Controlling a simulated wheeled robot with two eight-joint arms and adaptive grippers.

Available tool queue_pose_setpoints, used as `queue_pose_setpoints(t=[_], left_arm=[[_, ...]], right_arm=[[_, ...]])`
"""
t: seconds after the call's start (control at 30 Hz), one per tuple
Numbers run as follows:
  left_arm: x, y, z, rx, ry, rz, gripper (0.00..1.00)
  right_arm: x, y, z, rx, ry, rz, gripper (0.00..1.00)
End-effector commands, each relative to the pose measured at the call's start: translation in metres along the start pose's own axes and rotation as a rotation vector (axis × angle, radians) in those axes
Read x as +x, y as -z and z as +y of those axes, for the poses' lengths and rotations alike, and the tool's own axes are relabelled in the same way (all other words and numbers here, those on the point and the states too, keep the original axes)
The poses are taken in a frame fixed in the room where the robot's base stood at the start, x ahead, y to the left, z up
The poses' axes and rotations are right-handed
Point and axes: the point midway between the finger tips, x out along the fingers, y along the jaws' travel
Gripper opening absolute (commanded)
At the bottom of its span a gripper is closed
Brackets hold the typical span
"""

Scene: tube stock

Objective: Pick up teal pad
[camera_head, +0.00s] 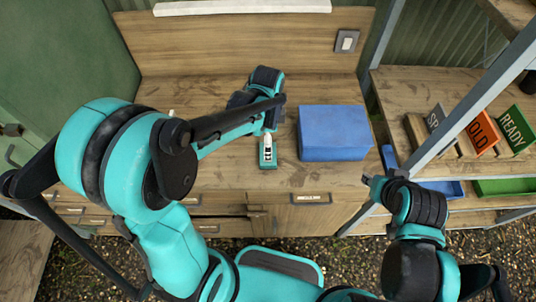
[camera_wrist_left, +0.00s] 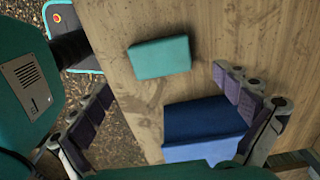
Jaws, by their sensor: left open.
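The teal pad (camera_wrist_left: 160,58) is a small rectangular block lying on the wooden worktop, near its front edge. In the head view the teal pad (camera_head: 268,164) shows partly behind a pale finger of my left gripper (camera_head: 268,147). In the left wrist view my left gripper (camera_wrist_left: 163,84) is open and empty, its two fingers wide apart. The pad lies beyond the fingertips, apart from both. My right gripper (camera_head: 371,184) is low at the right, beyond the worktop's front corner; its fingers are too small to read.
A blue box (camera_head: 335,133) stands on the worktop right of the pad; it also shows in the left wrist view (camera_wrist_left: 205,125). A metal-framed shelf with sign cards (camera_head: 482,132) and blue and green trays (camera_head: 505,187) stands at the right. The worktop's left part is clear.

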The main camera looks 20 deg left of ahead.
Motion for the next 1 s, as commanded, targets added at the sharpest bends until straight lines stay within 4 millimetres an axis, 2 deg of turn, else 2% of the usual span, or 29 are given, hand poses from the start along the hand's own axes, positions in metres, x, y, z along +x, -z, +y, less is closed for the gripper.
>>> queue_pose_setpoints(t=[0.43,0.53,0.77,0.93,1.0], left_arm=[[0.064,-0.003,-0.001,-0.002,0.002,0.001,1.00],[0.069,-0.003,-0.001,-0.003,0.002,0.001,1.00],[0.069,-0.003,0.000,-0.003,0.002,0.001,1.00],[0.069,-0.003,0.000,-0.003,0.002,0.001,0.55],[0.069,-0.003,0.000,-0.003,0.002,0.001,0.52]], right_arm=[[0.023,-0.016,0.000,0.000,0.000,0.000,0.33],[0.024,-0.017,0.000,0.000,0.000,0.000,0.33],[0.023,-0.017,0.000,0.000,0.000,0.000,0.33],[0.023,-0.017,0.000,0.000,0.000,0.000,0.33],[0.023,-0.017,0.000,0.000,0.000,0.000,0.33]])
